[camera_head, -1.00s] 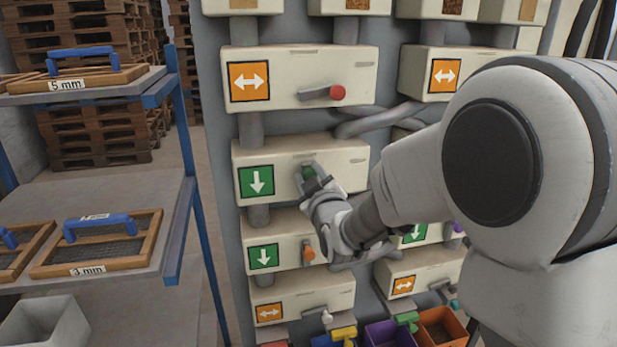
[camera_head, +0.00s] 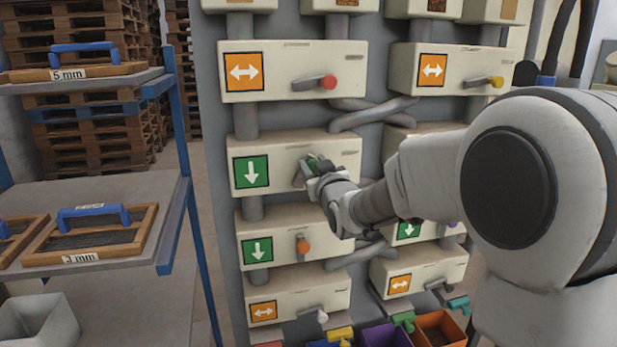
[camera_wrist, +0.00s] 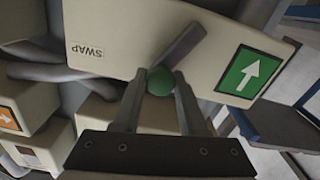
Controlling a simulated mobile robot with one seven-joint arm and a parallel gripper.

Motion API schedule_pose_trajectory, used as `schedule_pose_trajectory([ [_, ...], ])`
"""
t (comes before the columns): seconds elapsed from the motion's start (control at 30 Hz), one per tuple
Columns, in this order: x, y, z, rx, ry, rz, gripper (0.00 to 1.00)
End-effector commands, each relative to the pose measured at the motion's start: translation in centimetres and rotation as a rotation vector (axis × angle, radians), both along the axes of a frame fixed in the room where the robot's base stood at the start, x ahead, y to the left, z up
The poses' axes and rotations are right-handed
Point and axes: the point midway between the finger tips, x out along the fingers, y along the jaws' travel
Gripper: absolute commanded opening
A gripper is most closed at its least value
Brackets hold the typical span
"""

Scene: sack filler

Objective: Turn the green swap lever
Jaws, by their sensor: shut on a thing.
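The green swap lever shows in the wrist view as a round green knob (camera_wrist: 160,81) on a grey bar (camera_wrist: 182,46). The bar slants across the face of a cream box labelled SWAP (camera_wrist: 120,25). My gripper (camera_wrist: 160,95) is shut on the knob, with one finger on each side. In the head view the knob (camera_head: 312,161) is mostly hidden by my gripper (camera_head: 312,170). A green sign with a white arrow (camera_head: 251,172) is on the left of this box.
A box with a red-knobbed lever (camera_head: 328,82) is above, and one with an orange knob (camera_head: 302,246) is below. Grey pipes (camera_head: 372,115) run between the columns of boxes. A blue-framed shelf (camera_head: 172,215) with sieves stands at left. Coloured bins (camera_head: 385,338) are below.

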Motion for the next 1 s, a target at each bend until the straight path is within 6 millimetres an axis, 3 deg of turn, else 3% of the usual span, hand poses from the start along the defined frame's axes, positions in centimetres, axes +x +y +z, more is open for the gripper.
schedule_pose_trajectory([
  [0.03,0.2,-1.1,-1.4,0.035,0.024,-0.015,0.0],
  [0.33,0.5,-2.4,-2.3,0.31,0.104,-0.016,0.0],
  [1.0,0.9,-3.4,-4.7,0.797,0.247,-0.012,0.0],
])
